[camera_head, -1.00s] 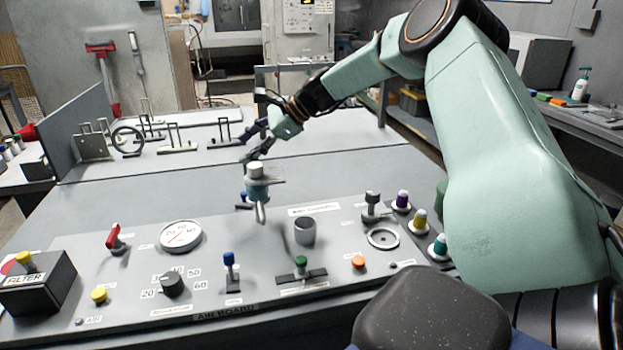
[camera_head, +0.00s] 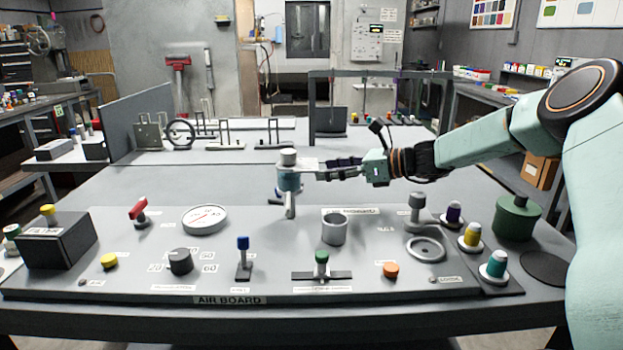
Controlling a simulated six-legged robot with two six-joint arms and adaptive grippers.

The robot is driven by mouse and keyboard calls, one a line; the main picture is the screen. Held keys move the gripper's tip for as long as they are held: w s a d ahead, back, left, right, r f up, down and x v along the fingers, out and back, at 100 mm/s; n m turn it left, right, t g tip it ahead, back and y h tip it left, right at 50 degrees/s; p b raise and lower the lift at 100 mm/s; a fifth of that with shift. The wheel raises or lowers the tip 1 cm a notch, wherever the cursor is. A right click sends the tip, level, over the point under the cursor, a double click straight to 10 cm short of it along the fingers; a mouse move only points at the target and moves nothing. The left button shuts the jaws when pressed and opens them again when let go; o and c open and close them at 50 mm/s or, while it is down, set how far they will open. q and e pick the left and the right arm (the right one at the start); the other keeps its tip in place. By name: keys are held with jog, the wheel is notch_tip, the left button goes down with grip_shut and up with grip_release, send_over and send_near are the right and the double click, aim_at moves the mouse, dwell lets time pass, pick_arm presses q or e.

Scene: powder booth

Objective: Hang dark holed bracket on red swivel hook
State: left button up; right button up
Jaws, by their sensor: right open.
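My right gripper (camera_head: 306,172) is open. Its fingers point left at a pale-capped teal and grey piece (camera_head: 289,182) above the panel's back edge; I cannot tell whether they touch it. A grey plate (camera_head: 148,137) with small holes stands at the back left of the table. A darker plate (camera_head: 330,120) shows under a frame at the back. I cannot tell which is the dark holed bracket. A red lever-like part (camera_head: 138,209) stands on the panel's left; I cannot make out a red swivel hook for sure. My left gripper is not in view.
The sloped air board (camera_head: 210,275) carries a gauge (camera_head: 205,219), knobs and a grey cup (camera_head: 335,230). Several stands and a dark ring (camera_head: 180,134) line the back left. A dark frame (camera_head: 380,74) rises behind. The mid-table is mostly clear.

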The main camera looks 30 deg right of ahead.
jog(key=b+x, duration=0.7)
jog(key=shift+s+f, duration=0.1)
jog(key=shift+f, duration=0.25)
jog(key=b+x, duration=0.1)
jog(key=x, duration=0.2)
jog(key=shift+w+a+f, duration=0.1)
jog(key=shift+w+a, duration=0.05)
jog(key=shift+w, duration=0.25)
jog(key=shift+w+a+b, duration=0.4)
jog(key=shift+w+a, duration=0.05)
jog(key=shift+w, duration=0.15)
jog(key=shift+w, duration=0.1)
jog(key=shift+c, duration=0.5)
grip_shut()
